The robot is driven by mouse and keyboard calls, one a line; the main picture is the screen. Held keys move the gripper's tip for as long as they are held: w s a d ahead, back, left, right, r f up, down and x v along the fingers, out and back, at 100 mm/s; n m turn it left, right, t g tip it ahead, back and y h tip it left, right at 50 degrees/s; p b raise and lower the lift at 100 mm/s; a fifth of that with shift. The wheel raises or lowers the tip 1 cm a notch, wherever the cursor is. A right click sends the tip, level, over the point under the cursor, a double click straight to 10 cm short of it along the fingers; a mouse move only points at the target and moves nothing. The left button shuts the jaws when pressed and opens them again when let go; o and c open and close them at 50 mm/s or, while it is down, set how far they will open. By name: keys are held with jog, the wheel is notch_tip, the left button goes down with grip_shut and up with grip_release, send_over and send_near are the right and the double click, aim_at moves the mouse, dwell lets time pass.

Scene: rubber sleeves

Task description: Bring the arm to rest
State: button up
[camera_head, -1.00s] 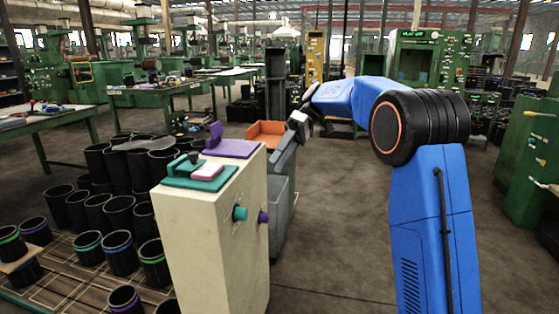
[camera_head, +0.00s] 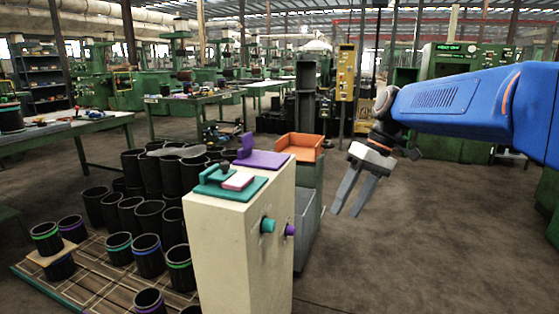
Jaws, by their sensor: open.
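My gripper (camera_head: 354,209) hangs at the end of my blue arm, right of the cream cabinet. Its two grey fingers point down and stand apart, with nothing between them. My blue arm comes in from the right edge. The gripper is over open floor as seen in the picture, apart from the cabinet and the orange tray.
The cream cabinet (camera_head: 227,250) bears teal and purple fixtures and side knobs. An orange tray (camera_head: 301,147) on a grey stand (camera_head: 308,215) is behind it. Black sleeves (camera_head: 149,257) stand on a pallet at left. The floor (camera_head: 430,255) at right is clear.

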jog(key=s+d+f+m+t+h, duration=0.1)
jog(key=s+d+f+m+t, duration=0.1)
jog(key=s+d+f, duration=0.2)
jog(key=s+d+f+m+t+h, duration=0.2)
jog(key=s+d+f, duration=0.2)
jog(key=s, duration=0.7)
jog(key=s+d+f+m+t+h, duration=0.1)
jog(key=s+d+f+m+t, duration=0.1)
jog(key=s+d+f, duration=0.2)
jog(key=shift+s+f+h, duration=0.4)
jog(key=shift+s+f, duration=0.6)
jog(key=shift+s, duration=0.85)
